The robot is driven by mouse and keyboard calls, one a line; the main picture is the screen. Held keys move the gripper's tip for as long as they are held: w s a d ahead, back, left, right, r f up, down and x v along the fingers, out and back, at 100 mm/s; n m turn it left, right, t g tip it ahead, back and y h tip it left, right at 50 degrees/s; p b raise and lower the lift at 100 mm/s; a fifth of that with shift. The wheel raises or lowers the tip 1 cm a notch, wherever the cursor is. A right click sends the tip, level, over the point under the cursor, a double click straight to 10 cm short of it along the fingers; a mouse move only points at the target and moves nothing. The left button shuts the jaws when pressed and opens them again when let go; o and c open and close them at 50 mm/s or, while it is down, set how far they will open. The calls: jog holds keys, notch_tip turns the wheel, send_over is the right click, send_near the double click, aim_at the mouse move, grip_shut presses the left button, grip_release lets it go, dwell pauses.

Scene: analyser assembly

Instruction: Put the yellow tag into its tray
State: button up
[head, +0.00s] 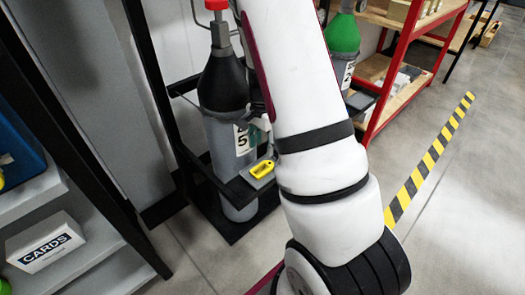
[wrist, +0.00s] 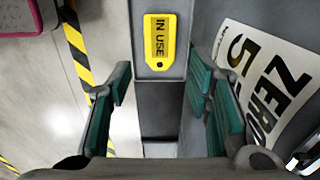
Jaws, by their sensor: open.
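The yellow tag (head: 263,169), printed "IN USE", lies on a small grey ledge or tray (head: 258,181) beside the left gas cylinder in the head view. In the wrist view the tag (wrist: 160,45) shows at the top centre, flat on a grey surface, with a small hole at its lower end. My gripper (wrist: 158,100) is open and empty. Its green-padded fingers stand on either side below the tag in the picture, not touching it. I cannot tell whether the grey ledge is the tag's own tray.
A grey cylinder with a black shoulder (head: 225,120) stands in a black rack (head: 165,100); its label "ZERO 5" (wrist: 265,85) is close right of my fingers. A green-topped cylinder (head: 342,38) stands behind my arm. Shelves with a "CARDS" box (head: 45,242) are left. Open floor lies right.

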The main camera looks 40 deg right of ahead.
jog(key=s+a+r+n+y, duration=0.1)
jog(key=s+a+r+n, duration=0.3)
jog(key=a+r, duration=0.5)
jog(key=s+a+r+n+y, duration=0.1)
jog(key=s+a+r+n, duration=0.3)
jog(key=a+r, duration=0.5)
jog(key=s+a+r+n+h, duration=0.1)
jog(key=s+r+n, duration=0.3)
jog(key=s, duration=0.6)
jog(key=s+a+r+n+h, duration=0.1)
jog(key=s+a+r+n, duration=0.2)
jog(key=s, duration=0.8)
jog(key=shift+r+n, duration=0.45)
jog(key=shift+n, duration=0.75)
notch_tip(320, 180, up, 31)
jog(key=t+p, duration=0.4)
jog(key=p, duration=2.5)
jog(key=shift+d+f, duration=0.15)
jog(key=shift+d, duration=0.15)
